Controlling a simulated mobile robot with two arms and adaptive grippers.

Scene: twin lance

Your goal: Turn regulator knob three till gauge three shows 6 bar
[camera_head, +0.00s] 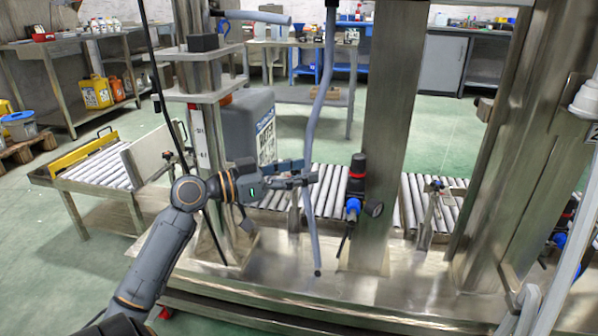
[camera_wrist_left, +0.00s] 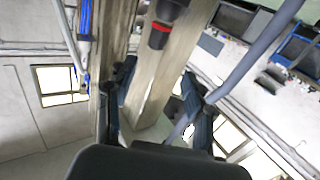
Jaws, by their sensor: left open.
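A regulator with a black knob (camera_head: 357,163), a red ring and a blue body (camera_head: 353,205) is mounted at the steel column. A small dark round gauge (camera_head: 374,209) sits at its right; its reading cannot be made out. Another regulator (camera_head: 566,222) shows partly at the right edge. I cannot tell their numbers. My left gripper (camera_head: 308,171) is open, left of the nearer regulator and apart from it. In the left wrist view, the fingers (camera_wrist_left: 159,80) are spread, with a black knob with a red ring (camera_wrist_left: 160,36) above and beyond them. My right gripper is not in view.
A grey hanging lance tube (camera_head: 325,85) passes close by the left gripper; in the wrist view it runs by the right-hand finger. The steel column (camera_head: 388,110) stands just behind the regulator. A roller conveyor (camera_head: 330,190) and a grey canister (camera_head: 250,125) lie behind.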

